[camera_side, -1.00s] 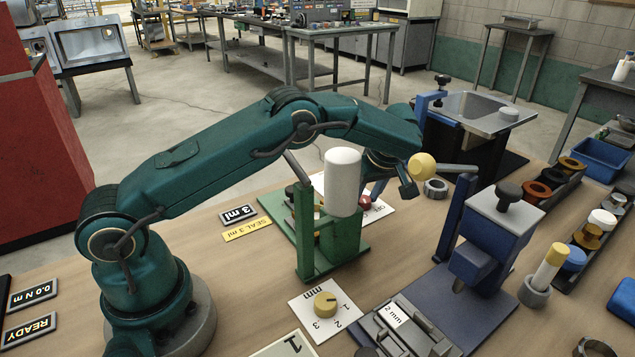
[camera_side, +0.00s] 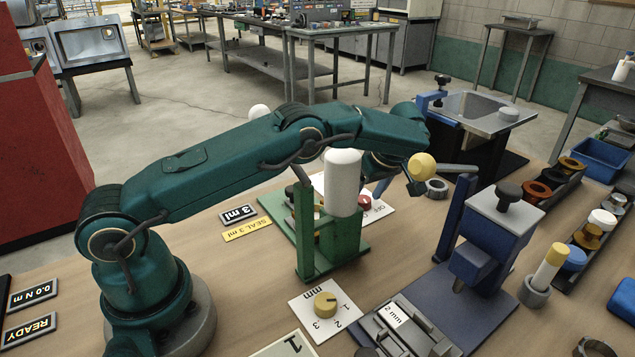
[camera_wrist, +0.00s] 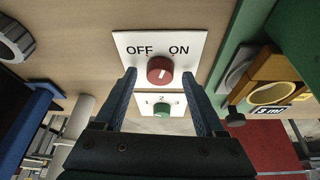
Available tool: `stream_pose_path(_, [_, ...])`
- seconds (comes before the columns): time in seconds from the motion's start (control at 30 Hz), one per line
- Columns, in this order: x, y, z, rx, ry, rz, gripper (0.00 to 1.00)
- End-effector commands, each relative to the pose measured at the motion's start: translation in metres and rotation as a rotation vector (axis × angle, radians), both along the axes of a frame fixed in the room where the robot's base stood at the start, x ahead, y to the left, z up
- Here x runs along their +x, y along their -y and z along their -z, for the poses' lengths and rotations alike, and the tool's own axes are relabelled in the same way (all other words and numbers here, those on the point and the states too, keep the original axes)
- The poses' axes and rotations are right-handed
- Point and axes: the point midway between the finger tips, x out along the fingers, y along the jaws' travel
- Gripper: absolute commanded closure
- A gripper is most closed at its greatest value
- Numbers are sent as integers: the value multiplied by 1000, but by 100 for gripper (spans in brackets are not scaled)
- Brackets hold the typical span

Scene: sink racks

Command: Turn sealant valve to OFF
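The red valve knob (camera_wrist: 160,69) sits on a white plate (camera_wrist: 205,42) marked OFF on the left and ON on the right in the wrist view. Its pale pointer mark is small, and I cannot tell its exact direction. My gripper (camera_wrist: 158,75) is open, with one dark finger on each side of the knob in that view and visible gaps on both sides. I cannot tell how far above the knob the fingertips are. In the side view the red knob (camera_side: 365,203) shows just right of the white cylinder, and my gripper is mostly hidden.
A green stand (camera_side: 306,240) with a white cylinder (camera_side: 343,175) is close beside the plate. A blue press (camera_side: 490,235) has a lever with a yellow ball (camera_side: 422,167) near my wrist. A green knob (camera_wrist: 162,109) lies beyond the red one between the fingers.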

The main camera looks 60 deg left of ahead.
Motion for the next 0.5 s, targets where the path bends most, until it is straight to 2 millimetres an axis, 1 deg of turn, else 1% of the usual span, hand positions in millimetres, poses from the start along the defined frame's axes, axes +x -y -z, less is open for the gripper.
stream_pose_path(0.3, [0,1,-1,-1,1,0,26])
stream_pose_path(0.37, [0,2,-5,-1,2,1,26])
stream_pose_path(0.5, [0,10,-22,-3,5,1,26])
